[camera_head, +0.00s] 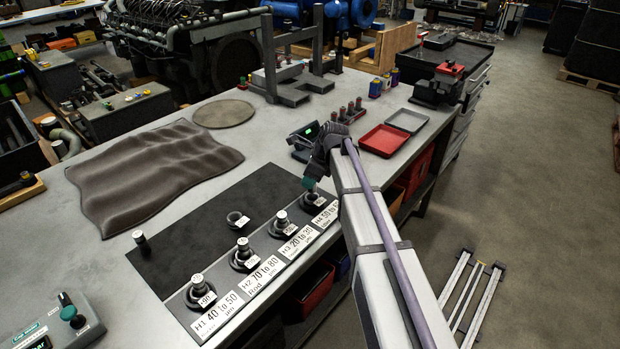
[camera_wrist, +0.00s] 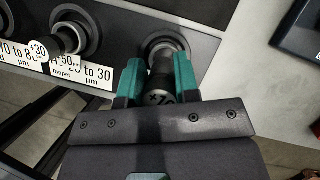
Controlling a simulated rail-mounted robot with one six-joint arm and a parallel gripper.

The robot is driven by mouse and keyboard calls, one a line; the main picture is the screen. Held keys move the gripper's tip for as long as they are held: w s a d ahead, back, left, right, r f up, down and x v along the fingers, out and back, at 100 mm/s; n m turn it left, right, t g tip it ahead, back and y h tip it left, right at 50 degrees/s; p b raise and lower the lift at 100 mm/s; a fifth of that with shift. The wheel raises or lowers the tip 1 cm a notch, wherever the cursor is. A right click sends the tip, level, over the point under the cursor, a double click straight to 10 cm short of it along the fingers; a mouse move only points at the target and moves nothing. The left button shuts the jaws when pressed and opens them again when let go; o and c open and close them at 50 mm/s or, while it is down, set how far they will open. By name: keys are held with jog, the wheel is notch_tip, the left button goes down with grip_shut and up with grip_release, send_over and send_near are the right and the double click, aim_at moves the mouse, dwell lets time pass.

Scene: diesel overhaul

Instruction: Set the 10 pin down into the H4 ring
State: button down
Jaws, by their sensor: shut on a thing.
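My gripper (camera_wrist: 157,80) has teal fingers shut on a dark pin marked +10 (camera_wrist: 161,95). The H4 ring (camera_wrist: 163,45) is a dark ring on the grey strip, just beyond the fingertips in the wrist view. The pin's far end overlaps the ring in that view. I cannot tell whether the pin has entered it. In the head view my gripper (camera_head: 311,182) is just above the H4 ring (camera_head: 313,199) at the strip's far end, and the held pin is mostly hidden. The H4 label (camera_head: 325,214) lies in front of the ring.
Pins stand at H1 (camera_head: 196,281), H2 (camera_head: 242,244) and H3 (camera_head: 282,216).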

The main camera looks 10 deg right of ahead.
aim_at(312, 192)
notch_tip(312, 192, down, 5)
jog(key=b, duration=0.4)
jog(key=shift+s, duration=0.15)
jog(key=shift+s+d+f+b, duration=0.1)
jog(key=shift+s+f+b, duration=0.1)
jog(key=shift+b, duration=0.25)
jog(key=c, duration=1)
grip_release()
jog(key=shift+o, duration=1.1)
jog(key=p+v, duration=1.1)
jog(key=shift+r, duration=0.3)
jog(key=shift+w+f, duration=0.15)
